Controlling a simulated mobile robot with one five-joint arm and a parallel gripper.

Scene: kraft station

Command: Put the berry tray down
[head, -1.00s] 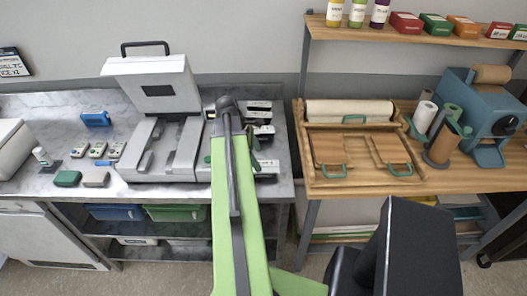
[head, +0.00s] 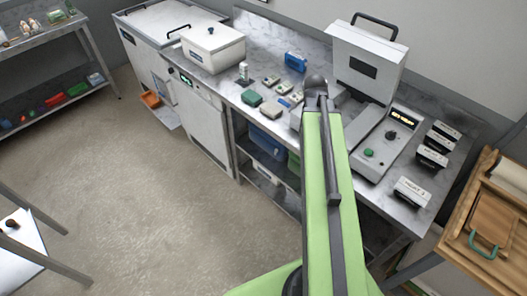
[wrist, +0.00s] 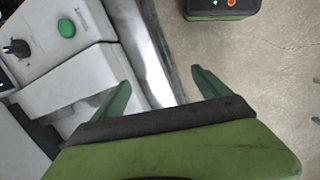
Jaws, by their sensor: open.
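My gripper (wrist: 161,77) is open and empty in the wrist view, with its two green fingers spread apart over the counter's front edge. In the head view my arm hides the fingers, and the arm's far end is over the counter in front of the white machine. I cannot make out a berry tray in any view. The steel counter (head: 238,92) carries the white machine with a raised lid (head: 362,68), whose control panel with a green button (wrist: 66,28) also shows in the wrist view.
A white lidded box (head: 213,50), a blue item (head: 296,62) and several small devices stand on the counter. Label boxes (head: 412,191) sit at its right end. A wooden bench (head: 468,250) is at lower right, a shelf (head: 48,42) at upper left.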

